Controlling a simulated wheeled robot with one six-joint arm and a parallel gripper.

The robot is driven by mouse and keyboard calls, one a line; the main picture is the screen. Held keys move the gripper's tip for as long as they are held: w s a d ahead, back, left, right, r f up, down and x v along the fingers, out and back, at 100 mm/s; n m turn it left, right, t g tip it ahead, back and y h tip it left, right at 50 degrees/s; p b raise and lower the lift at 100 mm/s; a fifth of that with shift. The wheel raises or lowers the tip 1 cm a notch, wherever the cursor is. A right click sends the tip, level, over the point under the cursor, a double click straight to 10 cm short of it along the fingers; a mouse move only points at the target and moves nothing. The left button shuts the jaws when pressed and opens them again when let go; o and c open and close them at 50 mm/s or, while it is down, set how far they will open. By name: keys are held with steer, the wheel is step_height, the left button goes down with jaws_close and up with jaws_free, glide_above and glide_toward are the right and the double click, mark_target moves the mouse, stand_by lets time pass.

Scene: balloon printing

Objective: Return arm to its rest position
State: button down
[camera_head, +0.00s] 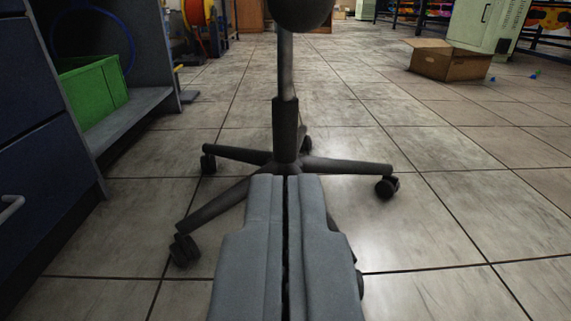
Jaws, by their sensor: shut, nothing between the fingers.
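My gripper (287,180) reaches up from the bottom middle of the head camera view. Its two grey fingers lie side by side with only a thin dark line between them, so it is shut and holds nothing. It points forward over the tiled floor. In the picture its fingertips overlap the star base of a wheeled stool; I cannot tell whether they touch it.
The stool (286,130) stands straight ahead, its legs spread on casters. At left are a dark blue cabinet (35,130) and a shelf holding a green bin (92,95). An open cardboard box (450,66) sits at back right.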

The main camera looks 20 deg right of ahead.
steer(key=shift+s+a, duration=0.15)
steer(key=shift+s, duration=0.35)
